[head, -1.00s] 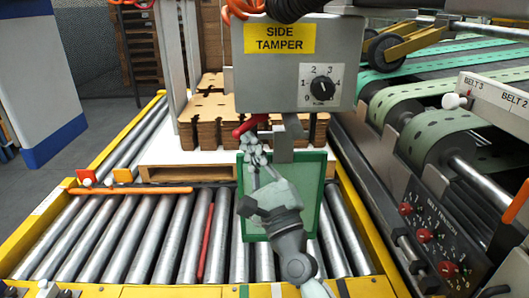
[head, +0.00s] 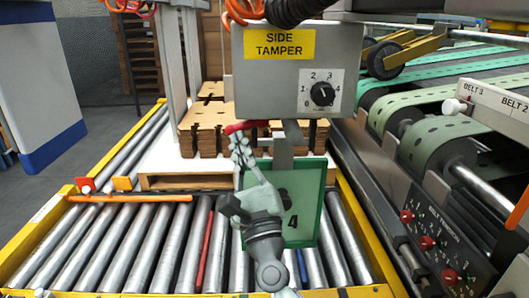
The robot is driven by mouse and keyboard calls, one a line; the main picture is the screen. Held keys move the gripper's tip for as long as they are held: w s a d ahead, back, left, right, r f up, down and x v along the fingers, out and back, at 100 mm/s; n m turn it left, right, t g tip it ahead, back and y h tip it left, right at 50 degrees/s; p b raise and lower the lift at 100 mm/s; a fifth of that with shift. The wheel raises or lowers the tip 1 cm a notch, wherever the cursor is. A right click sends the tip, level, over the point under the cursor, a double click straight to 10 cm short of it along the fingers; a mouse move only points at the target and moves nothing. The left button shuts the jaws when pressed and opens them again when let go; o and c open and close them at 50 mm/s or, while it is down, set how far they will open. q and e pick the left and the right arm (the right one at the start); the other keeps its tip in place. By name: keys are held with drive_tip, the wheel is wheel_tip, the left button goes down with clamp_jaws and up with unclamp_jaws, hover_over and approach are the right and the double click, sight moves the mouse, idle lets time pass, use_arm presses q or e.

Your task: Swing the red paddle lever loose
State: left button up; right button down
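The red paddle lever (head: 246,127) sticks out to the left under the grey Side Tamper box (head: 275,78), nearly level. My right gripper (head: 241,146) is just below the lever, its fingers pointing up towards it. I cannot tell whether the fingertips touch the lever, or how far apart the fingers are. The green plate (head: 311,185), with a dark 4 on it, hangs below the box behind my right arm, which covers its left part. My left gripper is not in view.
A pallet (head: 160,181) with stacked brown blanks (head: 205,128) stands behind the rollers (head: 110,240). An orange bar (head: 128,198) lies across the conveyor. Belt machinery with red knobs (head: 427,243) closes off the right side.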

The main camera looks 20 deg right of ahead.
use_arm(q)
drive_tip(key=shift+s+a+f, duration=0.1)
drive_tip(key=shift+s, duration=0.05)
use_arm(e)
drive_tip(key=shift+a, duration=0.1)
idle(0.4)
